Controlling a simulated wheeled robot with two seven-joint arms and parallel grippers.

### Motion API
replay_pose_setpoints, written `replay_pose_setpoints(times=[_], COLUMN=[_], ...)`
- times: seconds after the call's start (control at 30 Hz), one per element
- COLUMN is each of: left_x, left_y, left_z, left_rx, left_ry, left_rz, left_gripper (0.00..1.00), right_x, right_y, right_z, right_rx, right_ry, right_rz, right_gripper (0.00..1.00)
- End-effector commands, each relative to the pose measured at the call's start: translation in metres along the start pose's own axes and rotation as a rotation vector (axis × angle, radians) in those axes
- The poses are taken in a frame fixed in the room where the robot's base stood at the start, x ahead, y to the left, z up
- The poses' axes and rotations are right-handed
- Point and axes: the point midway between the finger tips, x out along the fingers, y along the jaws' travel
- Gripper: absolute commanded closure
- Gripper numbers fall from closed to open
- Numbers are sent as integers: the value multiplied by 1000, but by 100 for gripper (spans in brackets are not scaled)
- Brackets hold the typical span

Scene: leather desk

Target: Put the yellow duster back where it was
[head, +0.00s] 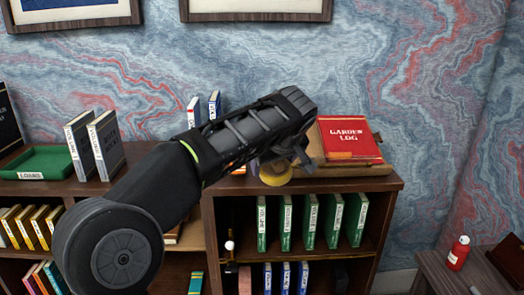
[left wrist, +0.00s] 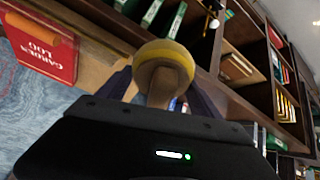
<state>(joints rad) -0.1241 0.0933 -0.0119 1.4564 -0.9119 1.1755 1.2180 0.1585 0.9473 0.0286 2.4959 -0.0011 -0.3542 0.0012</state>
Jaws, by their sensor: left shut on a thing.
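The yellow duster (head: 276,173) is a round yellow head, partly covered by my left gripper (head: 290,158) in the head view. In the left wrist view the duster (left wrist: 164,66) shows its yellow rim and a tan handle. My left gripper (left wrist: 160,94) is shut on the handle, with a finger on either side. The duster is at the front edge of the shelf top, left of the red Garden Log book (head: 350,138). I cannot tell whether it touches the shelf. My right gripper is not in view.
The Garden Log lies on a brown board or box (head: 374,168) on the bookcase top (head: 360,184). Green binders (head: 310,220) stand below. To the left are grey-white books (head: 105,145) and a green tray (head: 38,162). A red bottle (head: 458,252) stands on a side table (head: 440,275).

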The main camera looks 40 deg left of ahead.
Motion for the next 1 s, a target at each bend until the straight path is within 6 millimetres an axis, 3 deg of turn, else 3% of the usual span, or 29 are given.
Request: replay_pose_setpoints(times=[0.27, 0.47, 0.8, 0.9, 1.0], left_x=[37, 57, 75, 74, 73], left_y=[26, 40, 42, 40, 38], left_z=[58, 114, 254, 276, 285], left_rx=[146, 265, 519, 557, 570], left_ry=[-35, -63, -121, -126, -129], left_rz=[119, 220, 432, 466, 479], left_gripper=[58, 58, 58, 58, 58], right_x=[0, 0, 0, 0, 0], right_y=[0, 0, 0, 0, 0], right_z=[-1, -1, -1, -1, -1], right_rx=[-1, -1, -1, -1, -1], right_ry=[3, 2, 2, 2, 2], right_rz=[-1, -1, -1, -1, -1], right_gripper=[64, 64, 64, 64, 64])
